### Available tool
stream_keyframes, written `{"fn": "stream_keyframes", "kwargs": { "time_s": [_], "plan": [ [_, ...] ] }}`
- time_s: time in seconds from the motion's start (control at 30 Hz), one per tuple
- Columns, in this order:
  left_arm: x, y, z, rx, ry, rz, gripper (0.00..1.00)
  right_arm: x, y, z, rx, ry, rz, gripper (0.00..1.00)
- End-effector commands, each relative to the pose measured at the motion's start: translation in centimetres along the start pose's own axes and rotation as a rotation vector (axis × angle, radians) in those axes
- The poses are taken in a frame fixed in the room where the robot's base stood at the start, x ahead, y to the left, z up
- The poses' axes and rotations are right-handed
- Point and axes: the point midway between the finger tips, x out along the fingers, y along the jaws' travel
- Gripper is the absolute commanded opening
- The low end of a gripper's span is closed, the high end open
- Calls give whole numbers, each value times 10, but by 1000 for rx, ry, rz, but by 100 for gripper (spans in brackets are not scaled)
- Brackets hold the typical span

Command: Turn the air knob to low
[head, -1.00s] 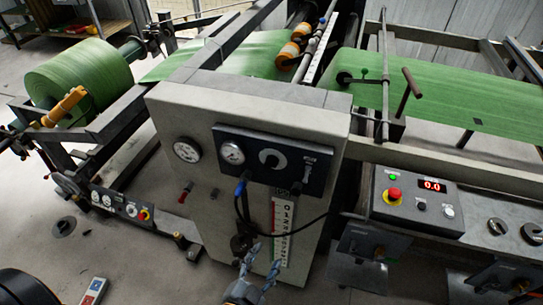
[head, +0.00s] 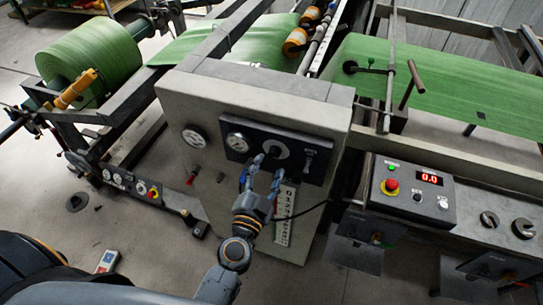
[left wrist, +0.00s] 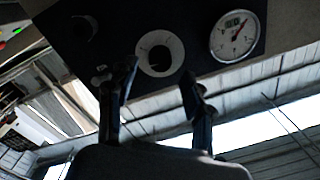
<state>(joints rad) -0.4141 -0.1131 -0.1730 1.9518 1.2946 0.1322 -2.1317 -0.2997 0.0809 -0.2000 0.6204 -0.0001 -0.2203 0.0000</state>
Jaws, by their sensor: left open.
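The air knob (head: 276,150) is a dark round knob with a pale dial ring on the black panel of the grey cabinet. It also shows in the left wrist view, where the knob (left wrist: 158,56) lies just beyond and between the fingertips. My left gripper (head: 265,170) is open, its fingers pointing at the knob from just below in the head view. I see no contact; the exact gap is hard to tell. The knob's pointer and setting are too small to read. My right gripper is not in view.
A pressure gauge (head: 237,142) sits beside the knob on the same panel, and another gauge (head: 194,137) is on the cabinet. Dark hoses run below the panel near my left gripper. A control box (head: 412,190) with a red button stands at the right.

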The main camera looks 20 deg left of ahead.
Motion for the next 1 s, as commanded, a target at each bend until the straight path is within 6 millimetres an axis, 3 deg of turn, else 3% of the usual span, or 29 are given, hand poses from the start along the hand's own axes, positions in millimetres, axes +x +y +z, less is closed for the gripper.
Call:
{"fn": "stream_keyframes", "kwargs": {
  "time_s": [0.2,0.6,0.87,1.0],
  "plan": [
    [27,-1,-1,0,1,-1,51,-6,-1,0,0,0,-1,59],
    [33,0,0,0,0,0,51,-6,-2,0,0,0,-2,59],
    [33,0,0,0,0,0,0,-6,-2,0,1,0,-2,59],
    [33,0,0,-1,0,1,0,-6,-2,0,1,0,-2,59]
  ]
}}
